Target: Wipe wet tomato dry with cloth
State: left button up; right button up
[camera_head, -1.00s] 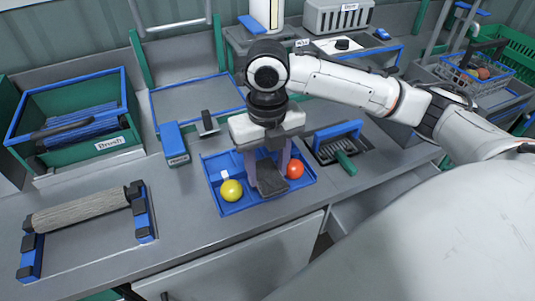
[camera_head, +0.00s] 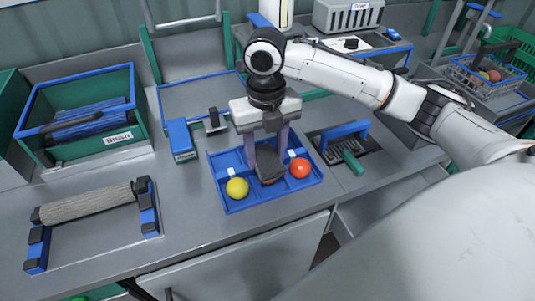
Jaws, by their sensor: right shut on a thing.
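A blue tray (camera_head: 243,205) on the grey bench holds a yellow tomato (camera_head: 237,188) on its left and a red tomato (camera_head: 300,168) on its right. I cannot tell which is wet. My right gripper (camera_head: 268,152) points down over the middle of the tray, between the tomatoes. It is shut on a dark grey, flat piece that looks like the cloth (camera_head: 269,166). The cloth hangs between the two tomatoes and appears apart from both. The gripper hides part of the tray's back. My left gripper is not in view.
A blue block (camera_head: 182,140) and a small dark upright stand (camera_head: 213,120) are behind the tray. A green-handled brush (camera_head: 352,161) lies to its right. Bench between roller and tray is clear.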

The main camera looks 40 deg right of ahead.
aim_at(274, 172)
jog(key=shift+s+f, duration=0.15)
jog(key=shift+f, duration=0.05)
jog(key=shift+s+a, duration=0.25)
jog(key=shift+s, duration=0.8)
jog(key=shift+s+a, duration=0.25)
jog(key=shift+s, duration=0.8)
jog(key=shift+w, duration=0.1)
jog(key=shift+w+d, duration=0.25)
jog(key=shift+w, duration=0.8)
jog(key=shift+w+d, duration=0.25)
jog(key=shift+w, duration=0.8)
jog(key=shift+r, duration=0.1)
jog(key=shift+r, duration=3.05)
